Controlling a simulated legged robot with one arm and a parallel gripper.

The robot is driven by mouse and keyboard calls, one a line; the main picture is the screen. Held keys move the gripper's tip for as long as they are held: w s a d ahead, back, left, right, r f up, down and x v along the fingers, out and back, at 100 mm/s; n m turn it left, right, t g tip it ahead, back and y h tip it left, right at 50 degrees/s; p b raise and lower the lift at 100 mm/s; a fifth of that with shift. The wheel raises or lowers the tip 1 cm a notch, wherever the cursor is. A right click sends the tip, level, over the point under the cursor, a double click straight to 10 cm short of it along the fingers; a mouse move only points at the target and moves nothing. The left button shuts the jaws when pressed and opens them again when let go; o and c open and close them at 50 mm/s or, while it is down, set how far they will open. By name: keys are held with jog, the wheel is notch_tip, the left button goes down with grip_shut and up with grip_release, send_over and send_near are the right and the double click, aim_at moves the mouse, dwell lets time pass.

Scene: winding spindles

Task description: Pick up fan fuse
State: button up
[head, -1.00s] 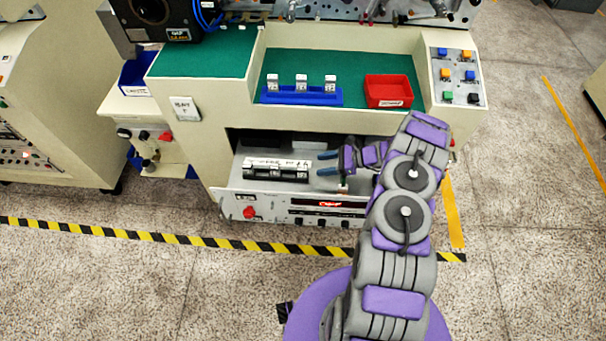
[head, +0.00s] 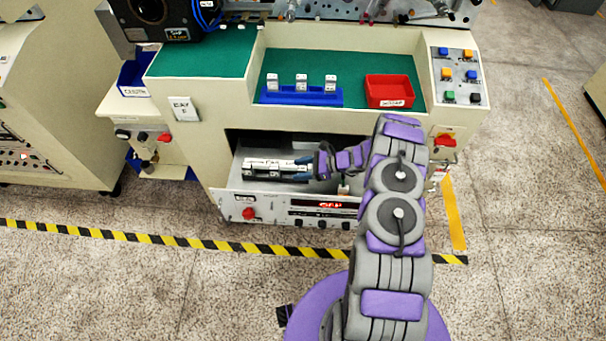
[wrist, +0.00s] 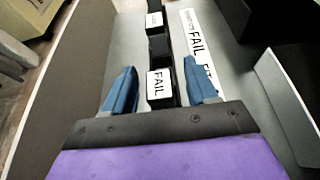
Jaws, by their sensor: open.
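A white fuse block (wrist: 160,88) sits in a black holder (wrist: 160,47) inside the open drawer. Its small label starts with FA; I cannot tell surely whether it reads FAN or FAIL. In the head view the holder (head: 262,172) lies in the drawer, its right end partly hidden by my gripper. My gripper (head: 305,167) is inside the drawer at the holder's right end. In the wrist view its blue fingers (wrist: 159,90) are open, one on each side of the white block, with visible gaps. Another white block (wrist: 154,20) sits farther along the holder.
A white lettered strip (wrist: 197,45) lies beside the holder. The drawer walls (wrist: 285,105) stand close on both sides. Above, the green worktop carries a blue rack (head: 301,97) with three white blocks and a red tray (head: 389,91).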

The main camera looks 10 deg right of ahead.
jog(key=shift+a, duration=0.1)
jog(key=shift+c, duration=0.3)
jog(key=shift+a, duration=0.15)
jog(key=c, duration=1)
jog(key=shift+r, duration=0.2)
